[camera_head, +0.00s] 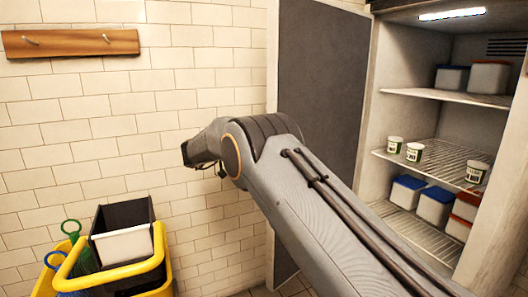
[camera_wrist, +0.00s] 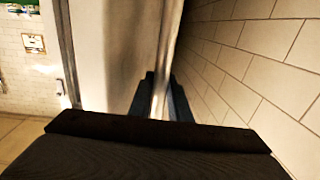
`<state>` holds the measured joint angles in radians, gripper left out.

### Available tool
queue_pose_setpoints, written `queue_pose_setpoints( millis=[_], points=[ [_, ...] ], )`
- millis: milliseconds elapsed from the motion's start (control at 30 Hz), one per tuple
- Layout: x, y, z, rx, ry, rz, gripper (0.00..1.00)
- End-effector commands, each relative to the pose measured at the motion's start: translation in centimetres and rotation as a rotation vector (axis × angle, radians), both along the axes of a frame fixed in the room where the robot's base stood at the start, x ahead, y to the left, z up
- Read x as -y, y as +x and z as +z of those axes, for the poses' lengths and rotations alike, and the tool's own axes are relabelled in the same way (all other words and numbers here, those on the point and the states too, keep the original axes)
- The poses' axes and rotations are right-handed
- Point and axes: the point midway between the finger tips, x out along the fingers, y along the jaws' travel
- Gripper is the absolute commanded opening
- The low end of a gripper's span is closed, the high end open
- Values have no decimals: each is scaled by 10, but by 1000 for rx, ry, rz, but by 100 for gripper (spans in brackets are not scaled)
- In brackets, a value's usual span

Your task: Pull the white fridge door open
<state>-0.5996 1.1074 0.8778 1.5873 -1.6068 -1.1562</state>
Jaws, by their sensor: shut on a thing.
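The white fridge door (camera_head: 320,85) stands swung wide open in the head view, left of the fridge, showing a dark grey panel with a pale edge. The fridge (camera_head: 377,105) is open to view on the right, its inside lit. My gripper (camera_wrist: 161,84) is shut on a narrow pale upright part of the door in the wrist view; I cannot tell whether this is the handle or the edge. A broad pale door face (camera_wrist: 108,50) shows left of the fingers. In the head view my arm hides the lower door, and the fingertips cannot be made out.
White tiled wall (camera_head: 180,60) runs behind the door and close right of my fingers in the wrist view. A yellow cart (camera_head: 155,266) with a bin stands lower left. A wooden hook rail (camera_head: 70,43) hangs upper left. Fridge shelves (camera_head: 455,97) hold tubs and cups.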

Motion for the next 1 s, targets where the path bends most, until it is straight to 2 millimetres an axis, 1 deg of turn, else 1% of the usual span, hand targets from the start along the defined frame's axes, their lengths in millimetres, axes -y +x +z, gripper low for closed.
queue_pose_setpoints(
  millis=[33,167,600,633,700,733,867,1000],
  points=[
    [5,5,-1,2,0,-8,0],
    [3,7,1,2,0,-10,0],
    [-4,6,2,3,-1,-2,0],
    [-5,6,2,3,-1,-2,22],
    [-6,6,2,3,-1,0,34],
    [-8,5,2,2,0,2,36],
    [-16,3,1,1,0,11,36],
    [-19,2,1,1,0,14,36]
  ],
)
